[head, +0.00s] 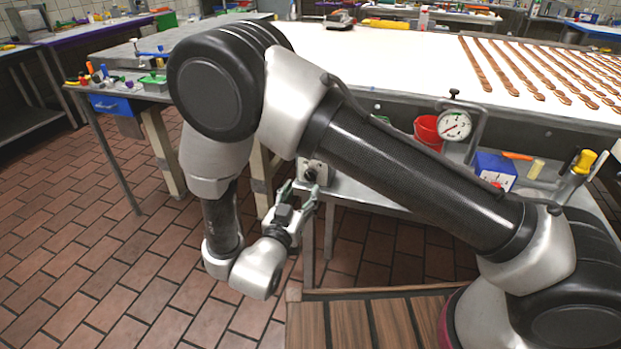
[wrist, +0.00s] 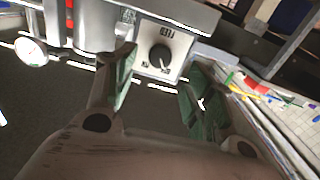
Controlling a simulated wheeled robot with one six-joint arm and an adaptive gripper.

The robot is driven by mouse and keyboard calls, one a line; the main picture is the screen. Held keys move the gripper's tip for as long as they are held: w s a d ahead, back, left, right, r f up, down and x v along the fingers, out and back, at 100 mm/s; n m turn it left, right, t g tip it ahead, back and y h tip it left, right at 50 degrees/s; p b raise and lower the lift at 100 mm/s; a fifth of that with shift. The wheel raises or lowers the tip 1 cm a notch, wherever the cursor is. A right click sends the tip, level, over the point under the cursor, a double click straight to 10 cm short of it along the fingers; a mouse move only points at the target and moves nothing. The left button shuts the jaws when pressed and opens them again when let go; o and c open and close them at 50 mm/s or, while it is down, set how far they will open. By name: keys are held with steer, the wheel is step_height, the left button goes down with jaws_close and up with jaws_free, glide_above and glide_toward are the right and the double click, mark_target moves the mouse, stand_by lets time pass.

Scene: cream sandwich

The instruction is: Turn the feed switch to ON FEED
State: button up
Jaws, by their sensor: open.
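The feed switch (wrist: 161,56) is a dark round knob on a pale square plate with lettering, upside down in the wrist view. A "FEED" label shows on the plate, and the smaller marks are too blurred to read. In the head view the switch box (head: 313,173) sits at the table's front edge, partly behind my gripper (head: 298,192). My gripper is open and empty, and its green-padded fingers also show in the wrist view (wrist: 157,92). The knob appears between and beyond the fingertips, apart from them.
A dial gauge (head: 455,125), a red bucket (head: 427,132) and a blue box (head: 494,170) stand right of the switch. The white conveyor table (head: 400,75) carries long brown strips. Open tiled floor lies at left.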

mark_target(310, 178)
steer(key=x, duration=0.6)
steer(key=shift+w, duration=0.3)
steer(key=shift+c, duration=0.4)
steer(key=c, duration=0.9)
